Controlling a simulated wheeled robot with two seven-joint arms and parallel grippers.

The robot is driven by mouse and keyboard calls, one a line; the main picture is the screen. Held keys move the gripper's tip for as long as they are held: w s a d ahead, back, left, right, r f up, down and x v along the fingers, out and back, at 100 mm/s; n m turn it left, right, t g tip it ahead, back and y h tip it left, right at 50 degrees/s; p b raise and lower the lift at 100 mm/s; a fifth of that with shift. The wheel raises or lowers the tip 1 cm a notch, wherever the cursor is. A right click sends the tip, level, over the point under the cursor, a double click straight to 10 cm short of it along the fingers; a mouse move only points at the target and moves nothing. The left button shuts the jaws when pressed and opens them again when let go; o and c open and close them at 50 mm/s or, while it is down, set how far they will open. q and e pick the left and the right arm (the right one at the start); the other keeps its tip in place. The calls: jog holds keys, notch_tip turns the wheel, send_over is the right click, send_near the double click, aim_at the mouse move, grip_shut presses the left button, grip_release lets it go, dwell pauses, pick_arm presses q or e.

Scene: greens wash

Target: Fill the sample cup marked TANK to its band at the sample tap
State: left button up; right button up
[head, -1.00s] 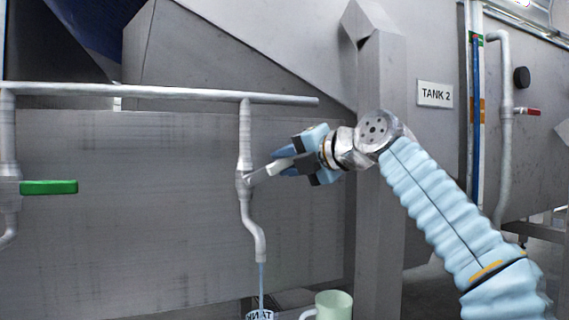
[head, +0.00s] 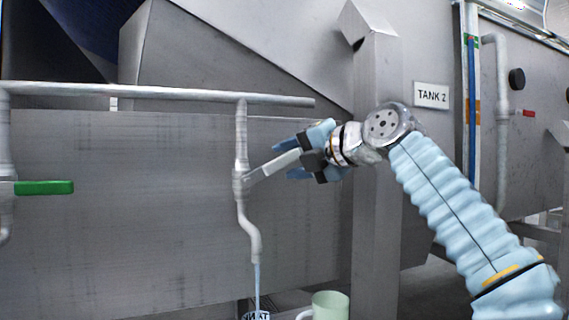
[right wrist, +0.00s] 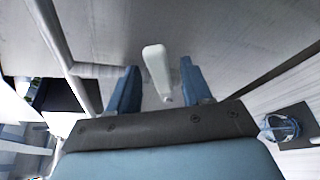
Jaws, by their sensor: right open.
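The sample tap (head: 241,190) is a thin grey pipe hanging from a horizontal pipe, with a curved spout. Its white lever (head: 272,166) slants up to the right; it also shows in the right wrist view (right wrist: 156,68). A thin stream of water (head: 257,285) falls from the spout. The sample cup (head: 256,315), with TANK lettering, is under the stream, mostly cut off by the bottom edge; its water level is hidden. My right gripper (head: 305,158) is open at the lever's outer end, with the lever between its fingers (right wrist: 160,90). My left gripper is out of view.
A pale green mug (head: 330,305) stands right of the cup. A green-handled valve (head: 45,188) is at the left and a red-handled one (head: 525,113) at the far right. A steel post (head: 378,230) stands behind my right arm, near a TANK 2 sign (head: 431,95).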

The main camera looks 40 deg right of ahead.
jog(key=v, duration=1.1)
jog(key=shift+s+b, duration=0.25)
jog(key=shift+b, duration=0.1)
dwell(6.2)
